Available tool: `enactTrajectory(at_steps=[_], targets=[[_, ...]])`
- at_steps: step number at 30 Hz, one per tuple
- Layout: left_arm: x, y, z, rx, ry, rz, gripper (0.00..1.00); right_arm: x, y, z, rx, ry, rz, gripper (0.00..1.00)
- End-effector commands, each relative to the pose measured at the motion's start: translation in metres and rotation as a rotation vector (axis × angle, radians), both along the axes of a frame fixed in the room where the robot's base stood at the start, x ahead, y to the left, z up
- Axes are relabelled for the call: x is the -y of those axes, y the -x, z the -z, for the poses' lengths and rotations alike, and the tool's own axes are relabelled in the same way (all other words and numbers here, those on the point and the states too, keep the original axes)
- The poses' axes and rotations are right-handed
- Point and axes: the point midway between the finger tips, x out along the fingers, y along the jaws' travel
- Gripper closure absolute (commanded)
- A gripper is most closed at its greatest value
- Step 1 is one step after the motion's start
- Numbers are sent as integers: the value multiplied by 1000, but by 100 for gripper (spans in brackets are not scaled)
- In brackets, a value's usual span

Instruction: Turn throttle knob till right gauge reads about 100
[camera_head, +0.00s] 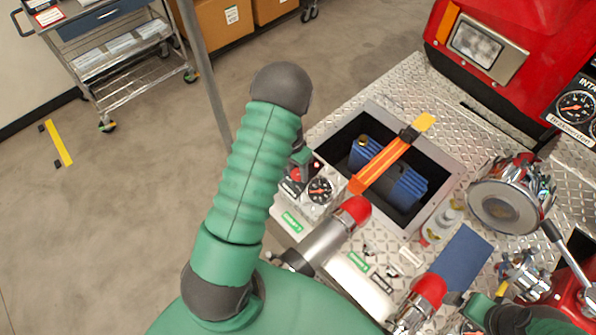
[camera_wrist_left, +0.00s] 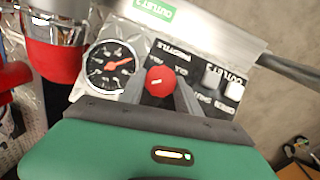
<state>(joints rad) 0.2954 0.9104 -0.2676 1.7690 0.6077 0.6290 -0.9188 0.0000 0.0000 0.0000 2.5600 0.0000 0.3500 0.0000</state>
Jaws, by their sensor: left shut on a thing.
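The red throttle knob (camera_wrist_left: 160,80) sits on a dark plate marked THROTTLE in the left wrist view. My left gripper (camera_wrist_left: 166,92) is shut on it, a finger on each side. In the head view my left gripper (camera_head: 299,168) is partly hidden behind my green arm, at the panel's left edge. A small round gauge (camera_wrist_left: 108,66) is beside the knob; its red needle shows but its numbers are too small to read. It also shows in the head view (camera_head: 319,190). Another gauge (camera_head: 575,106) is on the red panel at far right, its reading unclear.
Red-capped outlet pipes (camera_head: 350,212) stand close by the small gauge. An open bay (camera_head: 345,125) with blue parts and an orange strap lies beyond it. A chrome-rimmed round fitting (camera_head: 505,205) is at right. A metal cart (camera_head: 110,55) stands far left on open floor.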

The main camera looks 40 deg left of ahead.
Motion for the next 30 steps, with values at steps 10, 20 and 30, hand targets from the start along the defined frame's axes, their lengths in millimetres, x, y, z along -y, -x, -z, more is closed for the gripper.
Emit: enactTrajectory(at_steps=[10, 20, 30], targets=[[-3, -3, -3, 7, -7, -1, 100, 0, 0, -1, 0, 0, 0, 5], [-3, -3, -3, 9, -7, 0, 100, 0, 0, -1, 0, 0, 0, 5], [-1, -2, -1, 4, -3, 0, 40, 0, 0, 0, 0, 0, 0, 5]])
